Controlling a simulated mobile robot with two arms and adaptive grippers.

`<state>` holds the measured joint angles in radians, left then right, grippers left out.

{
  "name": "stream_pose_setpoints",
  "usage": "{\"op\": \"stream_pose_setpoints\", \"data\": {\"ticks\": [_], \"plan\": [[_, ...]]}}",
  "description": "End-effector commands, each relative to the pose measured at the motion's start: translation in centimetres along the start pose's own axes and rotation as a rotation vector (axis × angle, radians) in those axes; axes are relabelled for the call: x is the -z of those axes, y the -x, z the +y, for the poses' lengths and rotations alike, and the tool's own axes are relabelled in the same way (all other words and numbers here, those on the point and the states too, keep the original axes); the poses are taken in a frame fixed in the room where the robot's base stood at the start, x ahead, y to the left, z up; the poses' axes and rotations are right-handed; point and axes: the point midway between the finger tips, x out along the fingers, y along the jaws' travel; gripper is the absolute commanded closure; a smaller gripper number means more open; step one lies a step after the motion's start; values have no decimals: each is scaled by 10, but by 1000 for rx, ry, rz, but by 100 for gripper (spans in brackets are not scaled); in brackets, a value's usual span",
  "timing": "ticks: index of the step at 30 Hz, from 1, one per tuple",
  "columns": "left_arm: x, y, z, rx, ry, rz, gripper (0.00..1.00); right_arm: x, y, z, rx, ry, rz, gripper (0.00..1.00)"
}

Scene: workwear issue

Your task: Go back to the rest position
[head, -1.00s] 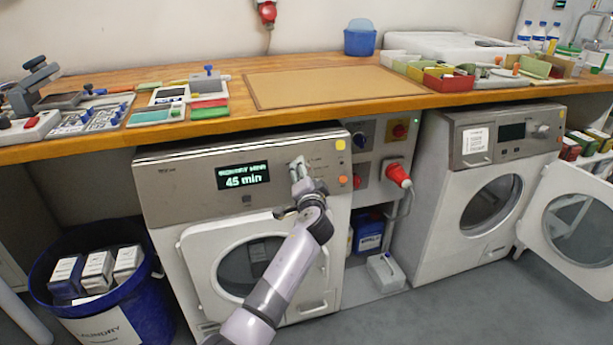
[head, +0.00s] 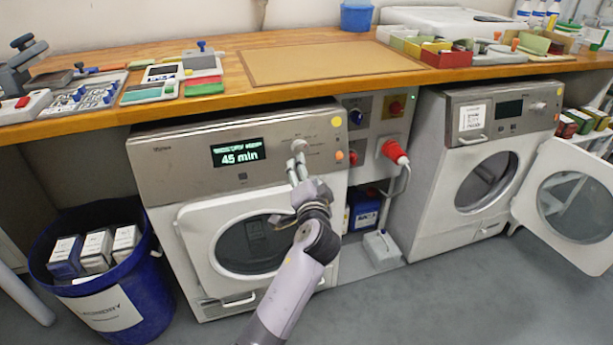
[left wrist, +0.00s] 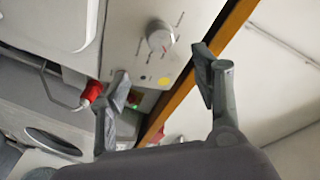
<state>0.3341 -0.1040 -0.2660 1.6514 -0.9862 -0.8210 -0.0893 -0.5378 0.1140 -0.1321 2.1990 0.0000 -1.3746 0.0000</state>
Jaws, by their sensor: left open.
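My left gripper (head: 294,172) is in front of the left washing machine (head: 165,172), just below its silver program knob (head: 299,145). In the left wrist view the two fingers of my left gripper (left wrist: 160,78) are spread wide with nothing between them. The knob also shows there (left wrist: 160,37), beyond the fingertips and apart from them. The machine's display (head: 238,153) reads 45 min, and its round door is closed behind my arm. My right gripper is not in view.
A wooden worktop (head: 430,75) with trays and tools runs above the machines. A blue laundry bin (head: 140,295) with boxes stands at the left. A red plug (head: 395,152) is right of my gripper. The right machine's door (head: 570,205) stands open. Grey floor in front is clear.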

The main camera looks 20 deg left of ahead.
Motion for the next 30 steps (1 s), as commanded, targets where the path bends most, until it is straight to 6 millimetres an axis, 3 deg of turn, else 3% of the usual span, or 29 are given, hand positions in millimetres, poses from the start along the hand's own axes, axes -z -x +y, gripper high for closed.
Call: {"op": "stream_pose_setpoints", "data": {"ticks": [12, 16, 20, 22, 27, 30], "plan": [[-1, 6, 0, 0, 0, -1, 42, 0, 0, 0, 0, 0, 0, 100], [-22, 12, 12, -38, 23, -38, 42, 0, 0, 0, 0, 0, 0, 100], [-81, 34, 45, -152, 94, -147, 42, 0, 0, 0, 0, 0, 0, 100], [-123, 57, 69, -240, 144, -231, 42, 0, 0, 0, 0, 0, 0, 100], [-213, 133, 119, -461, 265, -443, 42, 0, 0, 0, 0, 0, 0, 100], [-247, 177, 137, -569, 314, -544, 42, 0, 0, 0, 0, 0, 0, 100]]}}
